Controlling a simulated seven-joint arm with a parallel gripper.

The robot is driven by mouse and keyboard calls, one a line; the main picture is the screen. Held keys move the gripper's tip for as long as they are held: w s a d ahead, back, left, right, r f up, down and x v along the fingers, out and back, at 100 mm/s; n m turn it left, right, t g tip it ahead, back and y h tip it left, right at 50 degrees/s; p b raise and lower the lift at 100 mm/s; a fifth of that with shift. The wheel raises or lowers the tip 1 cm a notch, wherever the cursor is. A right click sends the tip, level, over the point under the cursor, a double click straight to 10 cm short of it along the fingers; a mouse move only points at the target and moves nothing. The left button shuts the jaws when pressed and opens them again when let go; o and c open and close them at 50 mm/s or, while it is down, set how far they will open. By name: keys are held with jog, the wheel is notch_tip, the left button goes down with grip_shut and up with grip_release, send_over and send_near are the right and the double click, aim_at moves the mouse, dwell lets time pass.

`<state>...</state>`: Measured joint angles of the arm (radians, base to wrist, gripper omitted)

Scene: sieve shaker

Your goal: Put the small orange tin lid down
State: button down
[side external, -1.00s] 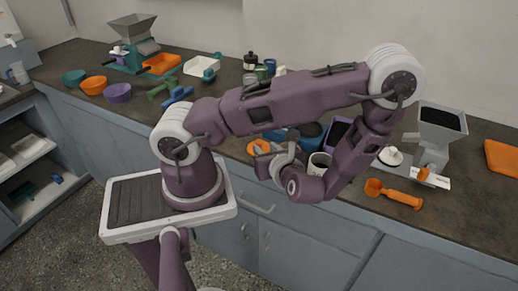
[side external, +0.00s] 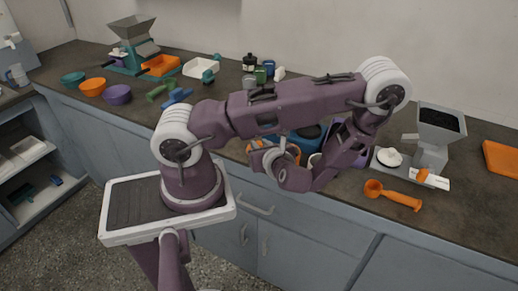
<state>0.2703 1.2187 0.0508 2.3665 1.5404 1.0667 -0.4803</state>
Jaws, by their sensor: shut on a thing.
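My gripper (side external: 268,155) is low over the front part of the counter, left of the blue container, its fingers small and partly hidden by the wrist. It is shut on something. Orange shows right at the fingers (side external: 256,145), which fits the small orange tin lid, but its outline is partly covered. More orange (side external: 293,151) shows just right of the fingers, behind my wrist. I cannot tell whether this is the same piece or another thing, nor whether the lid touches the counter.
A blue container (side external: 306,137) stands close behind my wrist. An orange scoop (side external: 394,195) and a grey hopper machine (side external: 436,138) are at right. Green (side external: 160,88) and blue (side external: 178,97) tools and several bowls (side external: 118,93) lie left.

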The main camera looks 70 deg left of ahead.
notch_tip(320, 180, up, 10)
jog(key=w+d+r, duration=0.5)
jog(key=w+d, duration=0.1)
jog(key=w, duration=0.1)
jog(key=f, duration=0.9)
jog(key=shift+s+d+f, duration=0.15)
jog(key=shift+d+f, duration=0.05)
jog(key=shift+d, duration=0.15)
jog(key=shift+f, duration=0.15)
jog(key=shift+f, duration=0.35)
jog(key=shift+f, duration=0.25)
jog(key=c, duration=1.3)
grip_release()
